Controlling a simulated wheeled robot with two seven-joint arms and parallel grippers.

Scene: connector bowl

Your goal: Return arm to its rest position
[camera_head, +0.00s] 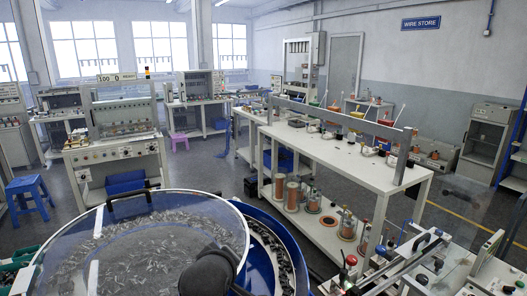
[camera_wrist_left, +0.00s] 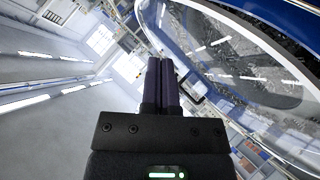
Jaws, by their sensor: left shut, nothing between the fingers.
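My left gripper (camera_wrist_left: 161,68) shows in the left wrist view with its two dark fingers together, shut and empty. The large round connector bowl (camera_head: 240,215) fills the lower left of the head view. It has a blue rim and a clear cover, and many small pale connectors (camera_head: 150,245) lie inside. The bowl also shows at the upper right of the left wrist view (camera_wrist_left: 285,62), beside and beyond the fingers. A dark rounded part, probably of my arm, covers some of the bowl in the head view. My right gripper is not in view.
A long white workbench (camera_head: 345,150) with spools on its lower shelf stands right of the bowl. A machine with levers (camera_head: 430,265) is at the lower right. A blue stool (camera_head: 28,195) and a test bench (camera_head: 115,155) stand at the left. Grey floor is open between the benches.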

